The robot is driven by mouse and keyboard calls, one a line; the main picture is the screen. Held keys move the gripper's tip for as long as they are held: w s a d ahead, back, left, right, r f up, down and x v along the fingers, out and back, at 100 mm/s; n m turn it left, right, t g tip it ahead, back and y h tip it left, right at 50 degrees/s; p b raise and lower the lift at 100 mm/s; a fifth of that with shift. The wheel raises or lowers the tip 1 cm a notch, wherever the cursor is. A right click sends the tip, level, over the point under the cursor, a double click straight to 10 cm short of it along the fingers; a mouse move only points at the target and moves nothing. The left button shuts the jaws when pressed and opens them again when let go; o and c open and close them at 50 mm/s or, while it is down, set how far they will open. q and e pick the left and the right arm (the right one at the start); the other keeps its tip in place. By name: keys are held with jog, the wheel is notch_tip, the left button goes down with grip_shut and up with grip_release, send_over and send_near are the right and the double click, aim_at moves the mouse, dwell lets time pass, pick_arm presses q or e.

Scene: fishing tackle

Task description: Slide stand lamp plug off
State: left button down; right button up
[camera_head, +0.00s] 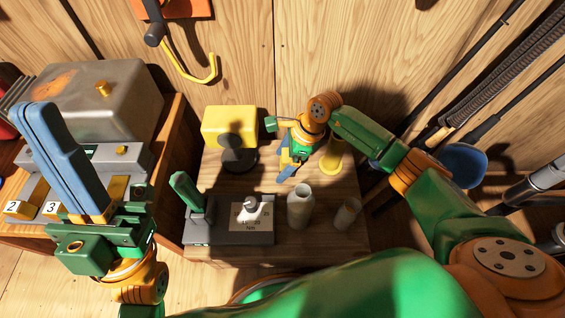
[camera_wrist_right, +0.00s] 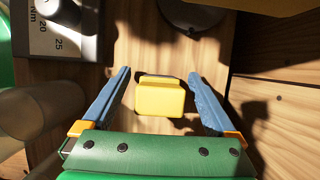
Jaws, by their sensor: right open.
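The stand lamp has a yellow box-shaped head (camera_head: 229,124) and a dark round base (camera_head: 241,162) at the back of the small wooden table. The base also shows at the top of the right wrist view (camera_wrist_right: 195,12). A small yellow block (camera_wrist_right: 160,97), apparently the plug, has a dark edge behind it. My right gripper (camera_wrist_right: 160,73) is open, with one blue finger on each side of the block and a gap on both sides. In the head view the right gripper (camera_head: 287,167) points down at the table. My left gripper (camera_head: 32,112) is raised at the left; its finger gap is unclear.
A grey fixture (camera_head: 229,237) with a green lever (camera_head: 188,191) is at the table's front left. A pale bottle (camera_head: 300,207), a small glass (camera_head: 346,214) and a yellow cylinder (camera_head: 333,157) stand to the right. A metal box (camera_head: 105,100) is at the left. Rods (camera_head: 480,85) lean on the right wall.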

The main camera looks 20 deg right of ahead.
aim_at(283, 154)
jog(key=c, duration=1.5)
jog(key=shift+o, duration=0.2)
jog(key=shift+r+p, duration=2.2)
jog(key=shift+r, duration=0.35)
jog(key=shift+f, duration=0.1)
